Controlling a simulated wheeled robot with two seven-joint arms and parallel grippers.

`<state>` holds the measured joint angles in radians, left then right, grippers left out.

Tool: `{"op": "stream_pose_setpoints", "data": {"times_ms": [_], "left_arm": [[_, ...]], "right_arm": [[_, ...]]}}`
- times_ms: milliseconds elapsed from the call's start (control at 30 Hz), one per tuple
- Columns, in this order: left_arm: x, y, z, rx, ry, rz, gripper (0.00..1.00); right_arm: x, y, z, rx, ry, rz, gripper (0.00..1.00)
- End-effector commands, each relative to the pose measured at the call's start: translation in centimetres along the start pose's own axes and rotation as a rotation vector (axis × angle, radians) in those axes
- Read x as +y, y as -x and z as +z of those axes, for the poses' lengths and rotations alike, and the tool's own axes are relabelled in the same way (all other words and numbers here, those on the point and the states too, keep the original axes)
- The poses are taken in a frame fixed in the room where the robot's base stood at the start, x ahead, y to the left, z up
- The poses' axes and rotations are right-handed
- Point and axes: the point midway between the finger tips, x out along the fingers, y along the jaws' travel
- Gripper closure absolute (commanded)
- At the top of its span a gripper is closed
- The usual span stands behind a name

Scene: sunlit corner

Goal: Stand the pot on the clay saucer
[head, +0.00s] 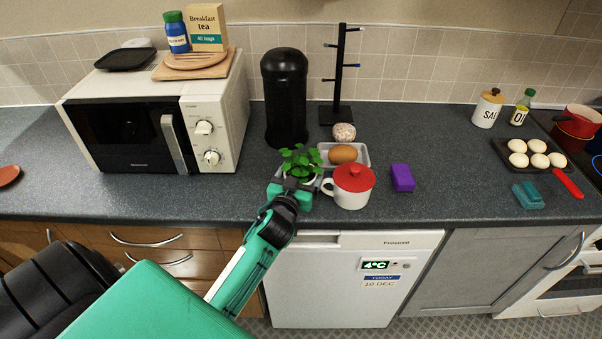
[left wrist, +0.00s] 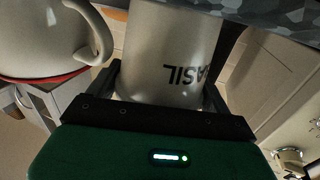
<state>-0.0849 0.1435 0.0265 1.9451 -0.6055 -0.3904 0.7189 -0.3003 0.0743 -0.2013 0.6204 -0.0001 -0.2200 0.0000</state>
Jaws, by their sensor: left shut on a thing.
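The pot is a pale grey-white pot marked "BASIL" (left wrist: 165,45); its leafy green plant (head: 300,162) shows in the head view near the counter's front edge. My left gripper (head: 290,192) is shut on the pot, with a dark finger on each side of it in the left wrist view. Whether the pot touches the counter, I cannot tell. A reddish-brown round dish, which looks like the clay saucer (head: 8,175), lies on the counter at the far left, cut off by the picture edge. Nothing shows on its visible part. My right gripper is not in view.
A white mug with a red lid (head: 350,188) stands close right of the pot, its handle towards it. Behind are a tray with an egg (head: 342,153) and a black canister (head: 285,95). A microwave (head: 160,125) stands left; the counter strip before it is clear.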

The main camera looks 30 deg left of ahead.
Motion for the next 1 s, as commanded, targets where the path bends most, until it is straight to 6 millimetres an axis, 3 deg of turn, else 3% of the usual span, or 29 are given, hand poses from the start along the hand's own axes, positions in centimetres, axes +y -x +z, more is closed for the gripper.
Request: {"op": "stream_pose_setpoints", "data": {"times_ms": [267, 300, 333, 733, 1000], "left_arm": [[0.0, 0.0, 0.2, 0.002, 0.000, 0.000, 0.51], [0.0, 0.0, 0.3, 0.000, 0.000, -0.001, 0.16], [0.0, 0.0, 0.2, 0.000, 0.000, -0.001, 0.10], [0.0, 0.1, -0.1, 0.000, -0.001, 0.000, 0.09], [0.0, 4.5, 0.3, -0.003, 0.002, 0.000, 0.09]], "right_arm": [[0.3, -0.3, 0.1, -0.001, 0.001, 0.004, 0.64], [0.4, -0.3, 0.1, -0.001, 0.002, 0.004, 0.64], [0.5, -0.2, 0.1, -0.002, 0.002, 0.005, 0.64], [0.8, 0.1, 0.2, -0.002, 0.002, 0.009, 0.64], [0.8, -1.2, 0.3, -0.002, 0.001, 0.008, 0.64]]}}
